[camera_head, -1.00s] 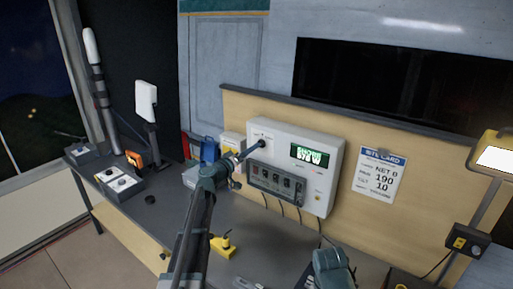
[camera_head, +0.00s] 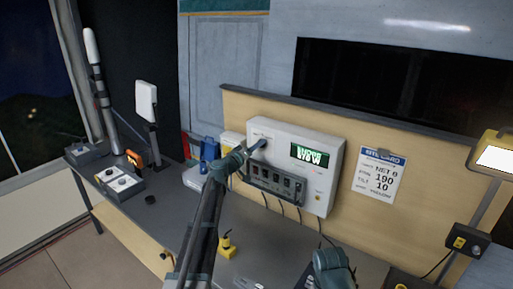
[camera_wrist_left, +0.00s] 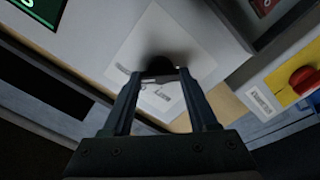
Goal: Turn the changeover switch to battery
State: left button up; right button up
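The changeover switch shows in the left wrist view as a dark knob (camera_wrist_left: 160,66) on a pale label plate (camera_wrist_left: 122,58). It belongs to the white wall panel (camera_head: 322,178) in the head view. My left gripper (camera_head: 262,144) is at the upper left of this panel and hides the knob there. In the left wrist view its two fingers stand apart, one on each side of the knob; firm contact does not show.
A yellow plug-like item (camera_head: 227,246) stands on the bench (camera_head: 262,232). A yellow plate with a red knob (camera_wrist_left: 303,80) is near my left gripper. A site card (camera_head: 380,175) hangs to the right.

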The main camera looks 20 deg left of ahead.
pick_arm(q)
jog(key=c, duration=0.7)
jog(key=shift+o, duration=0.2)
jog(key=shift+f+n, duration=0.15)
jog(key=shift+n, duration=8.75)
jog(key=o, duration=1.4)
